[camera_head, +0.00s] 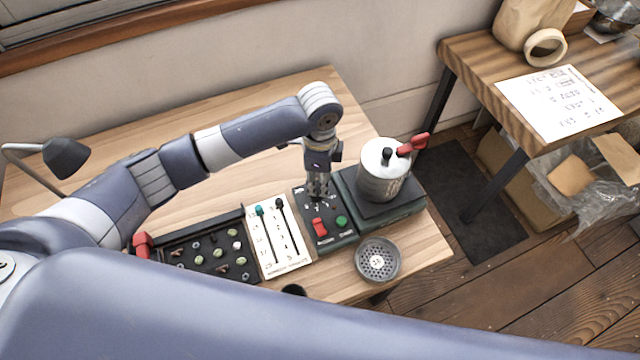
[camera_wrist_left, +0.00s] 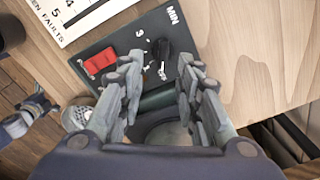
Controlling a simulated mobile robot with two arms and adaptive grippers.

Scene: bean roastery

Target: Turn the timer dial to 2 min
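The black timer dial (camera_wrist_left: 160,50) sits on the dark control box (camera_head: 331,243), whose face reads MIN and a 3 in the left wrist view. The dial's setting is too small to read for sure. In the head view my left gripper (camera_head: 318,188) points down over the back of the box and covers the dial. In the left wrist view its fingers (camera_wrist_left: 160,78) are apart, with the dial showing in the gap beyond them and nothing held. A small blue-grey part at the left edge looks like my right gripper (camera_wrist_left: 32,112); its fingers are unclear.
The box also has a red switch (camera_head: 319,228) and a green button (camera_head: 341,222). A white roaster drum (camera_head: 381,181) with a red handle stands close on the right. A white slider chart (camera_head: 277,240), a bean tray (camera_head: 244,266) and a perforated dish (camera_head: 377,261) lie nearby.

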